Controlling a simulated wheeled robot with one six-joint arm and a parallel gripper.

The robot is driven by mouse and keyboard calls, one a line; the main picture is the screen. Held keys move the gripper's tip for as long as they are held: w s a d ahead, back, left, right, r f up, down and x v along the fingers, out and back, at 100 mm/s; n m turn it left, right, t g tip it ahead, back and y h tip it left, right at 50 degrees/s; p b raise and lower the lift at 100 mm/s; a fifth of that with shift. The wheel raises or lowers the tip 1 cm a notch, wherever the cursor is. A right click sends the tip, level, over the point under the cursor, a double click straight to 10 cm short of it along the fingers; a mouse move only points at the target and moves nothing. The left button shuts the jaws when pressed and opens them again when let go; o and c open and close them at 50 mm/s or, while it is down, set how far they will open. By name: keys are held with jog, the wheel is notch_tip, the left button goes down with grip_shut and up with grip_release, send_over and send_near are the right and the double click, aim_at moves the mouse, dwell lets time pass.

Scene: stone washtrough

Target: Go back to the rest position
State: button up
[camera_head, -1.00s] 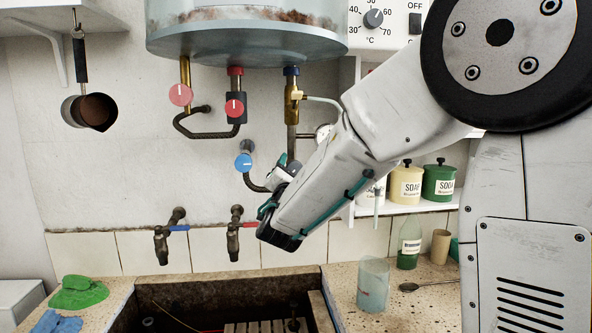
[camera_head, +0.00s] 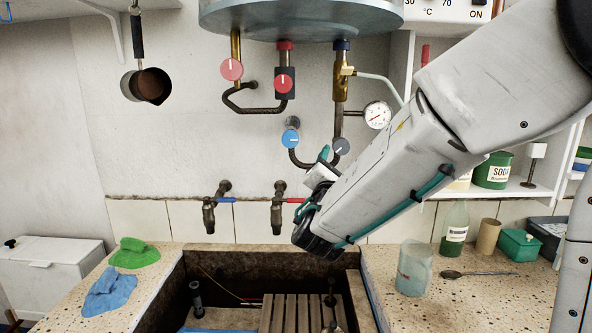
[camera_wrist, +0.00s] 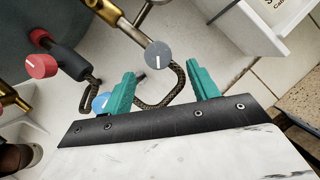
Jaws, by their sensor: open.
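My gripper (camera_wrist: 162,92) shows in the wrist view with its two teal fingers spread apart and nothing between them. Behind the gap are a grey round knob (camera_wrist: 158,55) and a dark braided hose (camera_wrist: 170,92); I cannot tell how near they are. In the head view my gripper (camera_head: 322,180) is at the end of my arm, in front of the wall below the boiler pipes. Its fingers are partly hidden there by my wrist. The grey knob (camera_head: 341,146) also shows just above it, beside a blue knob (camera_head: 290,139).
The boiler (camera_head: 300,18) hangs above, with red knobs (camera_head: 231,69) and a gauge (camera_head: 377,114). Two taps (camera_head: 278,212) stand over the stone trough (camera_head: 164,290). A clear beaker (camera_head: 414,270), a bottle (camera_head: 454,230) and a spoon (camera_head: 480,273) are on the right ledge; cloths (camera_head: 110,292) lie left.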

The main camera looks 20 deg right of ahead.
jog(key=shift+f, duration=0.1)
jog(key=s+d+f+m+g, duration=0.55)
jog(key=s+m+g, duration=0.2)
jog(key=s, duration=0.25)
jog(key=s+d+f+m+g, duration=0.5)
jog(key=s+d+m+g, duration=0.1)
jog(key=s+g, duration=0.3)
jog(key=s+a+f+m+y, duration=0.1)
jog(key=s+a+m+y, duration=0.7)
jog(key=s+a+y, duration=0.3)
jog(key=s+a, duration=0.1)
jog(key=s, duration=0.3)
jog(key=shift+f, duration=0.2)
jog(key=shift+w+g, duration=0.1)
jog(key=shift+g, duration=0.25)
